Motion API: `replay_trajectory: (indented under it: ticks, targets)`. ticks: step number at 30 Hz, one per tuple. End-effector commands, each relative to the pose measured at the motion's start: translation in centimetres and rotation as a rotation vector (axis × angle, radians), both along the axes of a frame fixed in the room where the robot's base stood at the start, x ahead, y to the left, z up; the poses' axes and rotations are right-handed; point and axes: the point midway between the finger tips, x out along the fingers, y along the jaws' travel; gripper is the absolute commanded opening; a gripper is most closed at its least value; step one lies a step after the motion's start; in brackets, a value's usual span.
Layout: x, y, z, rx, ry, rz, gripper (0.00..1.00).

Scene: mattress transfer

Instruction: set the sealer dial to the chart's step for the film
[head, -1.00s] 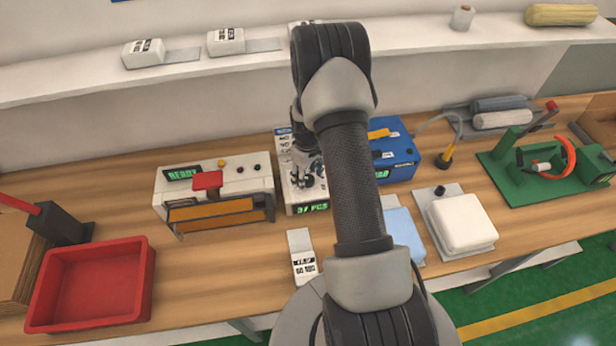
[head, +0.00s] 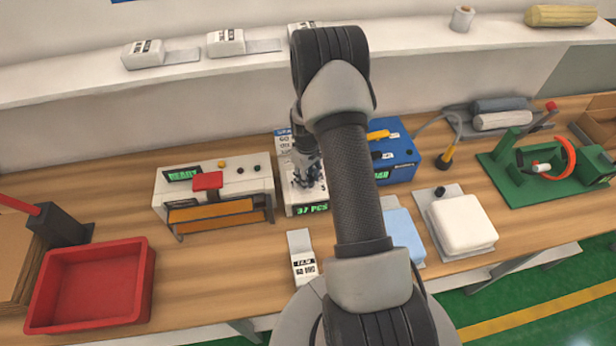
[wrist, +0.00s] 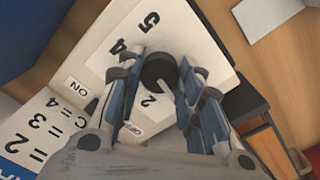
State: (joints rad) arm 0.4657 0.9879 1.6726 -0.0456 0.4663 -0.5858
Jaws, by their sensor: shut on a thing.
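My gripper (wrist: 162,88) is shut on the black dial knob (wrist: 159,68), with a blue-grey finger on each side. The knob stands on a white panel (wrist: 130,45) printed with numbers; 5, 4 and 2 show, the rest is hidden by the fingers. I cannot make out a pointer on the knob. The white chart (wrist: 35,125) at lower left shows lines ending in 2, 3 and 4, with a C before the 4. In the head view my gripper (head: 307,183) is over the white unit (head: 292,198) with a green "37 PCS" display.
A white machine with a "READY" display (head: 182,174) and orange bars stands left of the unit; a blue box (head: 400,160) stands right. A red tray (head: 90,285) is at left. Bare wood lies between tray and card.

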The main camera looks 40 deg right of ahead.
Motion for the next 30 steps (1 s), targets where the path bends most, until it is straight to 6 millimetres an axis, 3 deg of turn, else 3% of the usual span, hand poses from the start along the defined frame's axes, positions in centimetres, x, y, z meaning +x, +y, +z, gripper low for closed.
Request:
replay_trajectory:
  ticks: [14,30]
  targets:
    - [-0.01,0.02,-0.12,0.001,0.001,-0.091,0.09]
    - [0.05,0.01,-0.15,0.000,0.000,-0.541,0.09]
